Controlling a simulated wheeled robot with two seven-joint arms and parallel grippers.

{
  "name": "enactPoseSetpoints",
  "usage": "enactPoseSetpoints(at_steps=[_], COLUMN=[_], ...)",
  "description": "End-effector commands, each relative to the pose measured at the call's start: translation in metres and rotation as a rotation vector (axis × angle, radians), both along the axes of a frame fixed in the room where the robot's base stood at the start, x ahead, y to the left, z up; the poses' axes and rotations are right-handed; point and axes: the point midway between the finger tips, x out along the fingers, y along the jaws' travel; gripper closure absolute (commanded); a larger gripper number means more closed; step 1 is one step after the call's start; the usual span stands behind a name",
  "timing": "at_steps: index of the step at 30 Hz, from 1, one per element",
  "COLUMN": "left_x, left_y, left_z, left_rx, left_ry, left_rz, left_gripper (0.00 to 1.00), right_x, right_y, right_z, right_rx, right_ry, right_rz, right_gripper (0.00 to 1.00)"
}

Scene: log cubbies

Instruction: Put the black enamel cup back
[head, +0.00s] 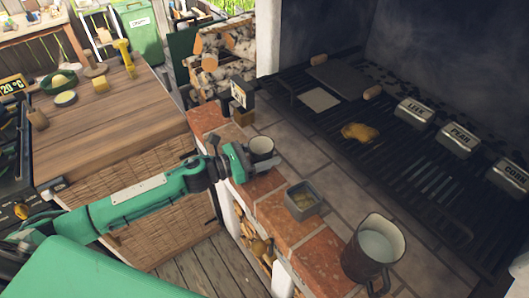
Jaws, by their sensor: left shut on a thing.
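The black enamel cup (261,149), small and dark with a pale grey inside, is at the brick ledge (262,186) in the middle of the head view. My left gripper (243,160) comes in from the left and is shut on the cup's left side. The cup looks upright; I cannot tell whether it touches the ledge or is just above it. The fingers hide part of the cup. My right gripper is not in view.
A grey tin (304,201) and a large dark jug (371,256) stand nearer along the ledge. A small dark sign (242,93) stands behind. The grill (400,142) holds labelled tins and yellow food. A wooden counter (115,130) is at left. Log cubbies open below the ledge.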

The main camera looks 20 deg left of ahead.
Motion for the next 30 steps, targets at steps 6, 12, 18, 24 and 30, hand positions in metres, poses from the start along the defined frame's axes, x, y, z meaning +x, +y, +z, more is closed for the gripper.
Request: enactPoseSetpoints(at_steps=[6, 12, 18, 24, 30], left_x=[0.0, 0.0, 0.0, -0.002, -0.021], left_y=[0.0, 0.0, 0.0, 0.003, 0.024], left_z=[-0.002, -0.003, -0.002, -0.001, -0.005], left_rx=[0.0, -0.001, -0.001, 0.001, 0.002], left_ry=[0.0, 0.001, 0.001, 0.002, 0.004], left_rz=[0.0, 0.0, 0.0, 0.001, 0.001], left_gripper=[0.69, 0.2, 0.2, 0.2, 0.2], right_x=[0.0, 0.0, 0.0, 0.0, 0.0], right_y=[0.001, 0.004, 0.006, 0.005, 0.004], right_z=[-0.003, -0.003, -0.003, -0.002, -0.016], right_rx=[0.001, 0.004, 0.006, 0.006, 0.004], right_ry=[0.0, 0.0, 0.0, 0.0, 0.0], right_rz=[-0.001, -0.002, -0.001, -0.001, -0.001], right_gripper=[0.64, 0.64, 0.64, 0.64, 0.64])
